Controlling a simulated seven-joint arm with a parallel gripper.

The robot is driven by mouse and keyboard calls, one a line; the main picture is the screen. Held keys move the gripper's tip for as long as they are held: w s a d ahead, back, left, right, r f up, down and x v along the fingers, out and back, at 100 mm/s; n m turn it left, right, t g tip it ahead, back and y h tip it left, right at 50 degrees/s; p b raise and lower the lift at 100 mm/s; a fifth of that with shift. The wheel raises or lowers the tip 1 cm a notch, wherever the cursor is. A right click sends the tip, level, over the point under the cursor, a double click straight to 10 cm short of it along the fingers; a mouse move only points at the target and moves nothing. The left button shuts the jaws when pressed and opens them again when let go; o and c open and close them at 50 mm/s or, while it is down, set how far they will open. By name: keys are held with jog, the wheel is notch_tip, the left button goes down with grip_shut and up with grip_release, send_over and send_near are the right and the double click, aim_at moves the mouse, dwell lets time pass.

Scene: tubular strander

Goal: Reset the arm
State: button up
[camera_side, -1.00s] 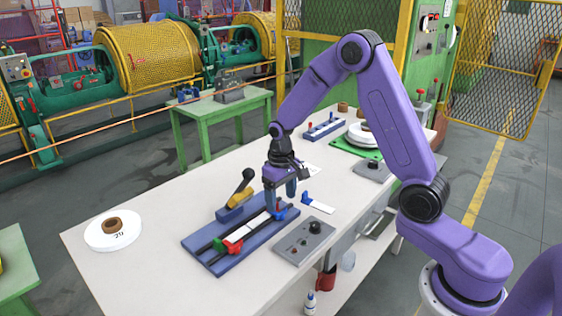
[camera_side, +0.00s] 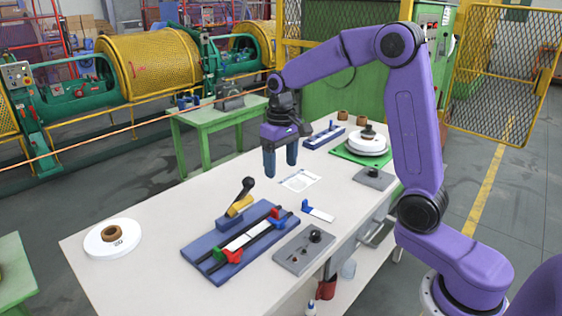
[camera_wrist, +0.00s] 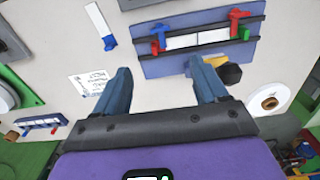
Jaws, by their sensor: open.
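My gripper (camera_side: 280,161) is raised well above the white table (camera_side: 160,205), with its two blue fingers apart and nothing between them. In the wrist view my gripper (camera_wrist: 164,82) also shows open and empty. Below and in front of it, the blue fixture (camera_side: 212,262) lies on the table. It bears a white strip (camera_side: 246,236) between red and green clamps (camera_side: 231,256), with a blue clamp (camera_side: 278,222) beside the strip. A black-handled yellow lever (camera_side: 240,203) stands at the fixture's back edge.
A grey control box (camera_side: 296,256) and a small blue-and-white tool (camera_side: 318,212) lie right of the fixture. A paper (camera_side: 300,180) lies behind. A white spool (camera_side: 112,240) is at the left; another spool (camera_side: 365,143) sits on a green mat. Space around my gripper is clear.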

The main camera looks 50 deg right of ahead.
jog(key=s+a+n, duration=0.6)
jog(key=s+a, duration=0.2)
jog(key=s, duration=0.6)
jog(key=s+d+f+n, duration=0.1)
jog(key=s+n, duration=0.5)
jog(key=s, duration=1.1)
jog(key=shift+f+n, duration=0.4)
jog(key=shift+f, duration=0.2)
